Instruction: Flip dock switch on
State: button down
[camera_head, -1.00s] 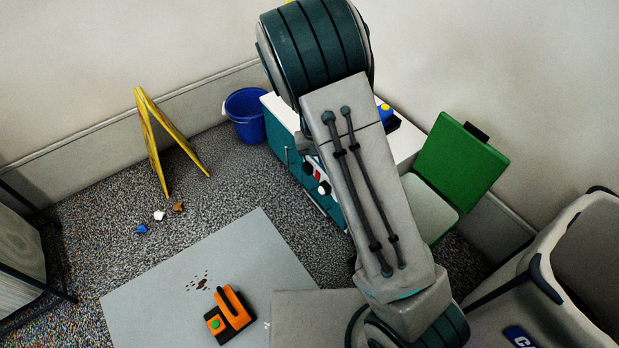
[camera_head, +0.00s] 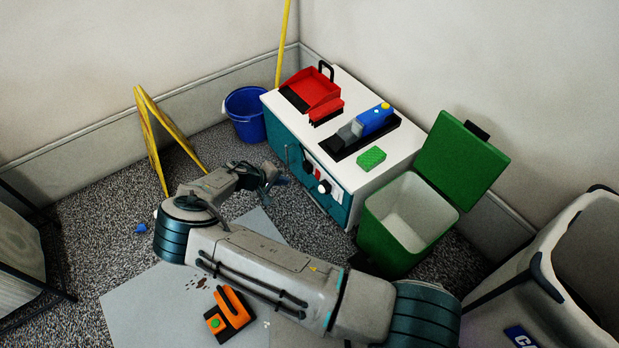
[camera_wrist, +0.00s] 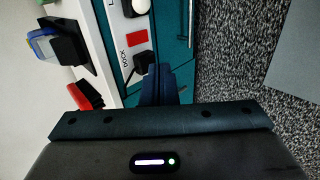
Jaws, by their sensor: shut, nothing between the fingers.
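The white-topped teal cabinet (camera_head: 398,150) stands against the back wall with a control strip on its front. In the wrist view a red rectangular switch (camera_wrist: 137,39) sits on the white strip beside the "DOCK" lettering (camera_wrist: 124,54). Near it are a black fitting with a cord (camera_wrist: 145,64) and a white round knob (camera_wrist: 141,6). My gripper (camera_head: 281,181) is low in front of the cabinet's left part. In the wrist view its dark fingers (camera_wrist: 160,74) are shut and empty, just below the switch and partly in front of the black fitting. Contact cannot be told.
A red dustpan (camera_head: 313,90), a blue handheld device (camera_head: 375,119) and a green sponge (camera_head: 371,158) lie on the cabinet. An open green bin (camera_head: 385,242) stands right of it, a blue bucket (camera_head: 245,115) left. An orange device (camera_head: 235,312) is on the grey mat.

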aim_at(317, 175)
dwell(0.3)
jog(key=w+d+r+b+x, duration=0.1)
jog(key=b+x, duration=0.3)
jog(key=x, duration=0.9)
jog(key=shift+d+r, duration=0.2)
jog(key=shift+r, duration=0.05)
jog(key=shift+w+d+b, duration=0.1)
jog(key=shift+d+b, duration=0.1)
jog(key=shift+b, duration=0.2)
